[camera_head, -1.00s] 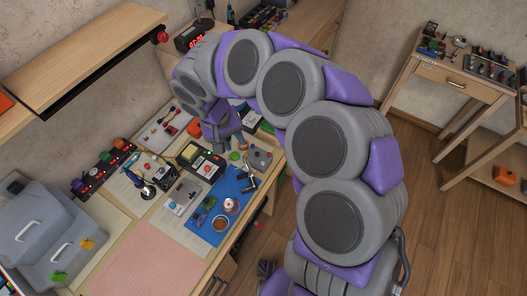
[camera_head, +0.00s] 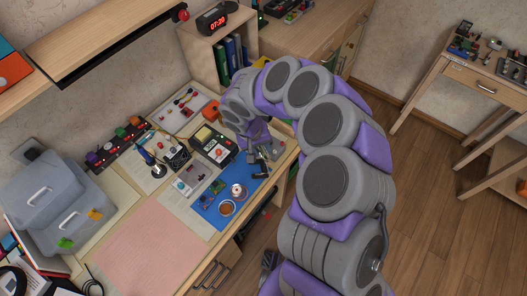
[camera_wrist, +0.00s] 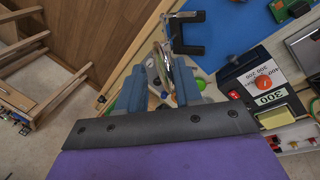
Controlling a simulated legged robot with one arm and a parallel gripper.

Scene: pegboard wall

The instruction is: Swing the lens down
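A round, metal-rimmed lens (camera_wrist: 157,66) shows nearly edge-on in the wrist view, between the two blue-grey fingers of my gripper (camera_wrist: 162,80). A black U-shaped bracket (camera_wrist: 187,34) stands just beyond it, close to the right fingertip. The fingers are apart, and I see no clear contact on both sides of the lens. In the head view my gripper (camera_head: 259,149) is over the right edge of the workbench, partly hidden by my arm. A dark bracket (camera_head: 259,168) shows just below it, and the lens is too small to make out there.
A soldering station (camera_head: 214,145) with dials is left of my gripper. A blue mat (camera_head: 208,211) holds a solder spool (camera_head: 238,190) and small boards. A pink mat (camera_head: 140,248) is bare. A shelf with a clock (camera_head: 211,20) stands behind, and open floor lies right.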

